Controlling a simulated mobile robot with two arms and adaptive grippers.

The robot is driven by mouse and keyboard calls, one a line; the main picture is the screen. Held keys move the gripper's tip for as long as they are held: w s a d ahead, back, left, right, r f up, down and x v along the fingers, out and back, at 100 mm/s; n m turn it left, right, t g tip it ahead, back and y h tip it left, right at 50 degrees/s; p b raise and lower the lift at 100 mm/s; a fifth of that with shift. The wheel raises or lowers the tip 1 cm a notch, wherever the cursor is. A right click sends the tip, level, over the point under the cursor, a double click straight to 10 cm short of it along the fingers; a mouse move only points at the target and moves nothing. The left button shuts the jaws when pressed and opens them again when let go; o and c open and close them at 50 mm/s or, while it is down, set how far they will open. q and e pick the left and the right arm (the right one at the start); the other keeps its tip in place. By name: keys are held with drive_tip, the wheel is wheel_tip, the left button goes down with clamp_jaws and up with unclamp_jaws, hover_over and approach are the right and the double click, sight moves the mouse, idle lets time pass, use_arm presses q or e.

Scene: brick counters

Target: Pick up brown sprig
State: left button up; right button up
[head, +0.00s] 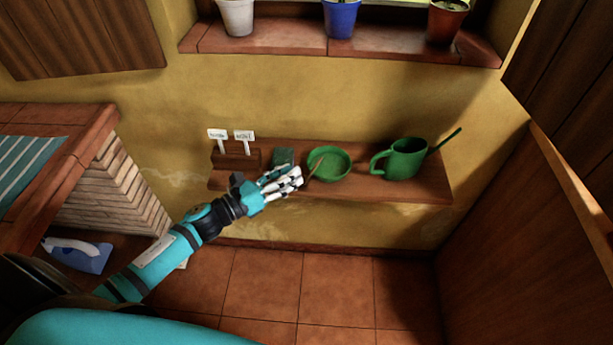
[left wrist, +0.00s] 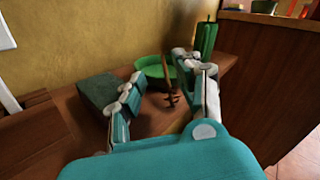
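The brown sprig (left wrist: 168,78) stands tilted against the near rim of the green bowl (left wrist: 151,70) in the left wrist view, its forked lower end toward me. In the head view the sprig (head: 316,166) is a thin brown stick at the bowl's left side. The bowl also shows in the head view (head: 338,168) on the wooden shelf (head: 390,189). My left gripper (head: 284,178) is at the shelf's front, just left of the bowl. In the left wrist view its fingers are apart, with the sprig in the gap between them. My right gripper is not in view.
A green block (left wrist: 98,90) lies left of the fingers. A green watering can (head: 404,158) stands right of the bowl. White labels (head: 244,135) stand at the shelf's left end. Several pots stand on the sill (head: 270,40) above.

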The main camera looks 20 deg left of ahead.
sight(311, 173)
use_arm(q)
drive_tip(key=x, duration=0.4)
drive_tip(key=p+x, duration=0.1)
drive_tip(key=x, duration=0.4)
drive_tip(key=shift+s+d+f, duration=0.1)
drive_tip(key=shift+f, duration=0.1)
drive_tip(key=shift+c, duration=0.3)
clamp_jaws()
